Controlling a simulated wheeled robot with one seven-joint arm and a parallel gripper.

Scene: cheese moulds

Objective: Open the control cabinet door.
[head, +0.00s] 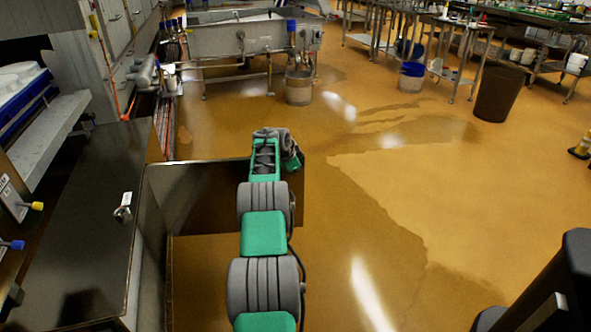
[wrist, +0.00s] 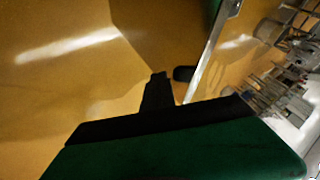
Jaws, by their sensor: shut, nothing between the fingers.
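The control cabinet (head: 90,215) is a dark box at the left in the head view. Its door (head: 200,190) stands swung out to the right, a dark glossy panel reflecting the floor. My green and grey arm crosses in front of it, and my wrist is at the door's free end. In the wrist view my gripper (wrist: 168,80) shows as dark fingers, shut and empty, close to a pale metal edge, seemingly the door's edge (wrist: 211,52). Whether they touch cannot be told. The fingertips are hidden in the head view.
A small metal latch or key (head: 123,206) is on the cabinet top. A steel vat (head: 240,40) and a bucket (head: 299,87) stand beyond. A brown bin (head: 498,93) is at the back right. The wet floor right of the door is clear.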

